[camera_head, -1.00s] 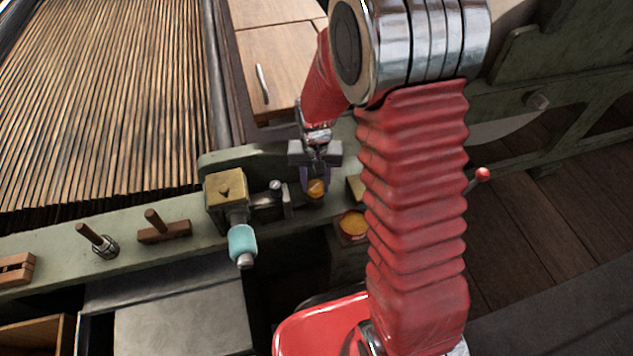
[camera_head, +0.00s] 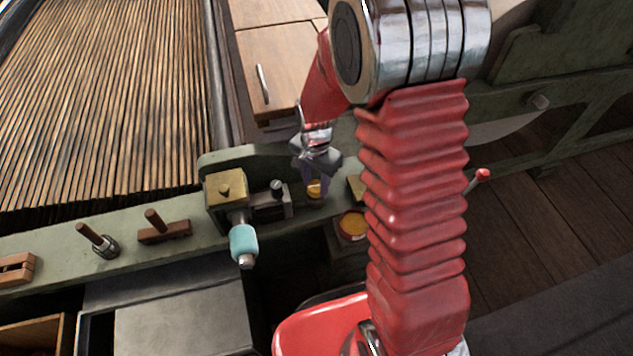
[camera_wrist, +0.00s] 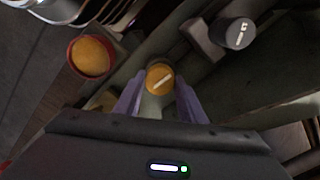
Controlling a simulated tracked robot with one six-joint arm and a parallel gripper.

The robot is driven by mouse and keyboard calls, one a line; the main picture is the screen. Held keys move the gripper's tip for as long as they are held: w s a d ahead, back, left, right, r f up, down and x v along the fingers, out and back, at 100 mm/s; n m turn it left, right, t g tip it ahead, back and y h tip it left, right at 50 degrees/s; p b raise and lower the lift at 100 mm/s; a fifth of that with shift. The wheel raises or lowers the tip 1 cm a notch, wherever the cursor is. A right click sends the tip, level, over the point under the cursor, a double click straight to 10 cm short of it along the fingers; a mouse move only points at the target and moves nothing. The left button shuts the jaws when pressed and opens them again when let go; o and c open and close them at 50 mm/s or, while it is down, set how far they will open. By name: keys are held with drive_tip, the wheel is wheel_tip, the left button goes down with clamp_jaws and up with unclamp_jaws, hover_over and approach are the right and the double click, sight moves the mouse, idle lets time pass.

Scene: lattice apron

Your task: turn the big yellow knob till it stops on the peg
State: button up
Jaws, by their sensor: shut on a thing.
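The yellow knob (camera_head: 314,190) sits on the green machine rail, just right of a dark block. In the wrist view the knob (camera_wrist: 160,78) shows a pale slanted line on its round face. My gripper (camera_head: 316,181) is above it, with its purple fingers down on either side of the knob. In the wrist view my gripper (camera_wrist: 159,92) is shut on the knob, one finger on each side. I cannot make out the peg for certain in either view.
A dark knob (camera_wrist: 238,33) with a white mark stands close by. A red-rimmed round pot (camera_head: 352,226) with yellow contents is right of the yellow knob. A brass block (camera_head: 226,189) and a teal handle (camera_head: 243,244) are to the left. Wooden pegs (camera_head: 154,219) stand farther left.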

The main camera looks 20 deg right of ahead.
sight(316, 185)
drive_tip(key=shift+w+r, duration=0.1)
drive_tip(key=shift+w, duration=0.1)
drive_tip(key=o, duration=1)
drive_tip(key=shift+s, duration=0.1)
drive_tip(key=shift+o, duration=0.2)
wheel_tip(316, 185, up, 14)
drive_tip(key=shift+f, duration=0.2)
